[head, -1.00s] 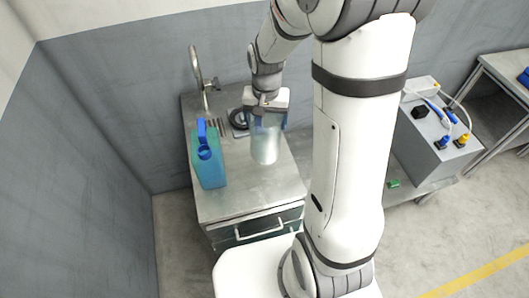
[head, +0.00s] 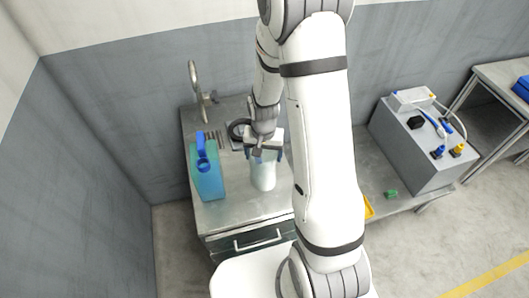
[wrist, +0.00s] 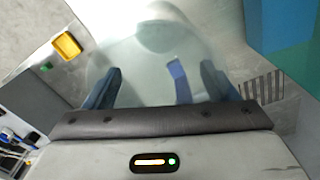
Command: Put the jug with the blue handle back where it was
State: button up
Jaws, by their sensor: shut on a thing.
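My gripper (head: 264,152) is shut on a clear, whitish jug (head: 263,176), which hangs upright below it over the metal counter (head: 240,212). In the wrist view, the see-through jug (wrist: 140,60) sits between the two dark blue fingers of my gripper (wrist: 160,85), and a blue strip, seemingly its handle (wrist: 180,80), shows on it. I cannot tell whether the jug's base touches the counter. My gripper hides its top in the head view.
A teal canister (head: 207,180) with a blue cap stands left of the jug on the counter. A tap (head: 196,85) and a dark ring (head: 238,129) are behind. A grey box with plugs (head: 420,140) stands on a lower bench at right. A yellow tray (wrist: 67,45) is beside the counter.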

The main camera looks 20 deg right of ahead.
jog(key=shift+f, duration=0.15)
jog(key=o, duration=1.6)
notch_tip(320, 180, up, 12)
jog(key=b, duration=0.1)
jog(key=s+r+n+t, duration=0.3)
jog(key=s+r+n, duration=0.1)
jog(key=s+r, duration=0.9)
jog(key=s, duration=0.3)
jog(key=shift+s+a+r+n, duration=0.2)
jog(key=shift+a+r+n, duration=0.1)
jog(key=shift+a+r, duration=0.1)
